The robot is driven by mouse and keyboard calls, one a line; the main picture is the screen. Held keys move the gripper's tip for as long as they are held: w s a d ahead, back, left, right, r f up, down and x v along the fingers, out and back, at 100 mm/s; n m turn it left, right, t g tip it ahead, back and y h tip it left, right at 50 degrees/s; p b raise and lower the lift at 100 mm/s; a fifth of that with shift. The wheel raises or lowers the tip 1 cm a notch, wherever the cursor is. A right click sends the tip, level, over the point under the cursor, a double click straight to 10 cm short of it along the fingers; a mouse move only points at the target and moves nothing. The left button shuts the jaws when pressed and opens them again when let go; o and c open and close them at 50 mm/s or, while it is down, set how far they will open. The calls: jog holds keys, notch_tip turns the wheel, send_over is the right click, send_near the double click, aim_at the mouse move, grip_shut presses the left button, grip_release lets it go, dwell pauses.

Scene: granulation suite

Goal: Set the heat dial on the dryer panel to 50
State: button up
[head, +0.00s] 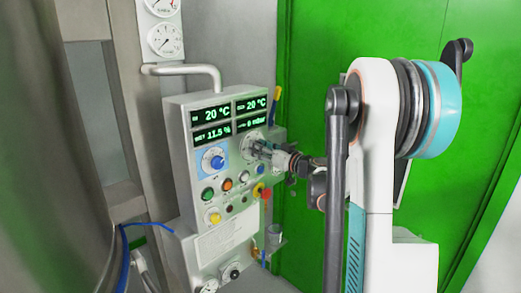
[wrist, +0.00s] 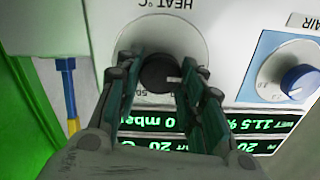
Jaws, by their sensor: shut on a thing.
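The heat dial (wrist: 157,74) is a black round knob on a grey disc, under the upside-down lettering HEAT °C in the wrist view. Its white pointer mark points right in that view. A number near the left finger is partly hidden and looks like 50. My gripper (wrist: 161,72) is shut on the knob, one dark finger on each side. In the head view, my gripper (head: 262,149) reaches the upper right of the dryer panel (head: 212,245) from the right and hides most of the knob. The display screens (head: 212,115) read 20 °C, 20 °C, 11.5 % and 0 mbar.
A blue air dial (wrist: 299,81) sits beside the heat dial; it also shows in the head view (head: 213,159). Coloured buttons and a red knob (head: 266,194) lie below. A yellow-and-blue tool (wrist: 68,92) hangs at the panel's side. A green door (head: 310,75) stands behind.

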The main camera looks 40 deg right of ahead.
jog(key=m+b, duration=0.3)
jog(key=m, duration=2)
jog(key=shift+f, duration=0.15)
jog(key=shift+m, duration=0.4)
jog(key=o, duration=1.1)
jog(key=shift+c, duration=0.2)
jog(key=shift+s+d, duration=0.1)
